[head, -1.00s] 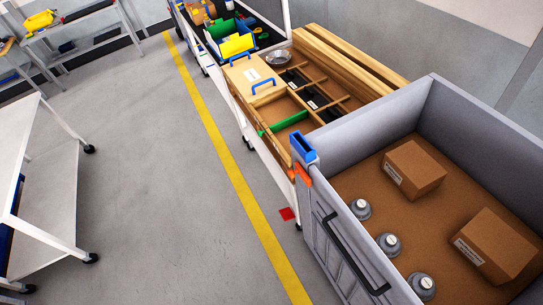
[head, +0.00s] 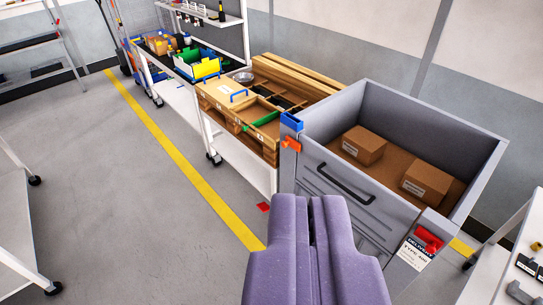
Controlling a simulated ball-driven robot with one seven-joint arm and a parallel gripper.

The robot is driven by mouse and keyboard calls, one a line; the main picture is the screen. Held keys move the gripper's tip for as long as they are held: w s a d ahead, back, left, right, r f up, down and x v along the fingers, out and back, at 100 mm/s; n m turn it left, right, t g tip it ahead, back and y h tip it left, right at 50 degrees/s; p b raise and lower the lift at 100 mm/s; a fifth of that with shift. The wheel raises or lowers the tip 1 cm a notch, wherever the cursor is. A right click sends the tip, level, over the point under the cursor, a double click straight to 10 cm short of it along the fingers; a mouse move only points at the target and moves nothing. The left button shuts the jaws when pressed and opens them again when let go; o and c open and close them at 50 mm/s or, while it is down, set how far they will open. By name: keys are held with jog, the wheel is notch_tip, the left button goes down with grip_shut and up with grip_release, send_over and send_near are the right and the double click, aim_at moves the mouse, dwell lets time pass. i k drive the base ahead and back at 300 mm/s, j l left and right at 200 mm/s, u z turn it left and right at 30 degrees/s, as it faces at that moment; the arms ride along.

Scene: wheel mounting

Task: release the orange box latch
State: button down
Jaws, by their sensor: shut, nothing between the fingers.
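A grey box (head: 322,171) stands at the right, open at the top. An orange latch (head: 291,144) sits on its near left corner, just below a blue block (head: 291,121). A black handle (head: 345,184) runs across the front panel of the box. My gripper (head: 318,200) is at the bottom centre, with its purple fingers shut and empty. In the picture it lies below and right of the orange latch, apart from it. A red latch (head: 429,238) is on the box's right front corner, above a white label.
Two cardboard boxes (head: 364,145) lie inside the grey box. A wooden tray (head: 240,115) on a white bench is to its left. A white table (head: 512,262) is at the right edge.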

aim_at(295, 145)
jog(key=i+u, duration=0.25)
jog(key=i, duration=2.45)
jog(key=l, duration=0.1)
